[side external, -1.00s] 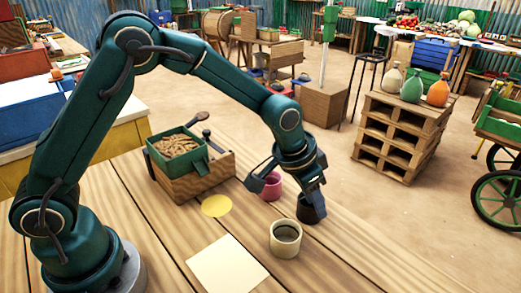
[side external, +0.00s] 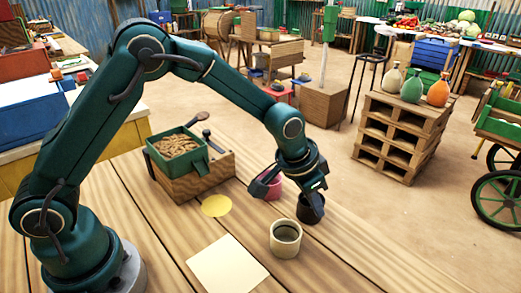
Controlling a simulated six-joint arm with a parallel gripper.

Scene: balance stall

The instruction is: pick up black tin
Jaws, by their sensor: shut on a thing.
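The black tin (side external: 311,212) stands upright on the wooden table at the far edge of the group of tins. My gripper (side external: 289,189) is low over the table and shut on the black tin. Its right finger overlaps the tin's rim, and its left finger passes in front of the pink tin (side external: 275,187). The exact contact of the fingers is hard to make out at this size. The pink tin is partly hidden by my gripper. A cream tin (side external: 285,241) stands upright, open at the top, nearer the camera and apart from my gripper.
A cream square (side external: 227,266) and a yellow disc (side external: 216,205) lie flat on the table (side external: 340,262). A wooden box (side external: 185,183) with a green tray (side external: 157,160) of brown pieces stands behind left. The table's front right is clear.

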